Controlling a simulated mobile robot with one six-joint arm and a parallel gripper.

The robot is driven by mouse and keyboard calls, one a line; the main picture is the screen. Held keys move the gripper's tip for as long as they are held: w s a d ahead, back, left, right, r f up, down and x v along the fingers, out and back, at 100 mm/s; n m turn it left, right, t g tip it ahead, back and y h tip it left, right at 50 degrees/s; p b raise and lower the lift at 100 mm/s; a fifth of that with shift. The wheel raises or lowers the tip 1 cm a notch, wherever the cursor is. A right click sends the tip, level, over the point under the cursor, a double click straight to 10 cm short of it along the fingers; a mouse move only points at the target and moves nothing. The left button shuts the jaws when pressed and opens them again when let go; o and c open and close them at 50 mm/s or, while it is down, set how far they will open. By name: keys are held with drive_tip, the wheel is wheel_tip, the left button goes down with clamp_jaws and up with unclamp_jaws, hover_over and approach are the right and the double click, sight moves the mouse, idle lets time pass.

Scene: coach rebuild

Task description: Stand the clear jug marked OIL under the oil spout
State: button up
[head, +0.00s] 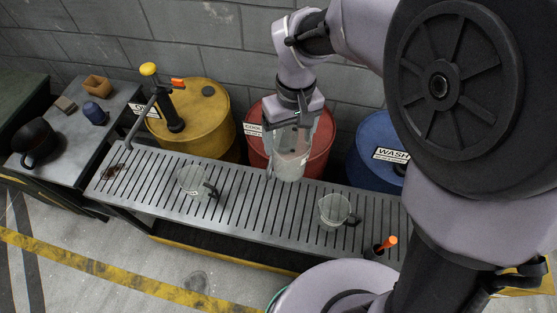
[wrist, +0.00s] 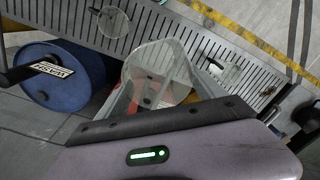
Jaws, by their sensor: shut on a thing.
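My gripper (head: 293,128) is shut on a clear jug (head: 290,165), above the middle back of the slatted bench. The held jug fills the middle of the wrist view (wrist: 158,62). Its marking cannot be read, and I cannot tell whether its base touches the slats. Two more clear jugs with dark handles stand on the bench, one left of centre (head: 192,181) and one at the right (head: 334,209). No marking on them is readable. The oil spout (head: 139,124) comes off the pump on the yellow drum (head: 205,112) and hangs over the bench's left end.
The slatted bench (head: 245,212) has bare room below the spout, apart from a brown stain. A red drum (head: 323,143) stands behind my gripper, and a blue WASH drum (head: 372,140) is to its right.

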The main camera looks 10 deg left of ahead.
wheel_tip(320, 180, down, 27)
drive_tip(key=b, duration=1)
drive_tip(key=shift+s+f, duration=0.15)
drive_tip(key=shift+s, duration=0.3)
drive_tip(key=o, duration=1.9)
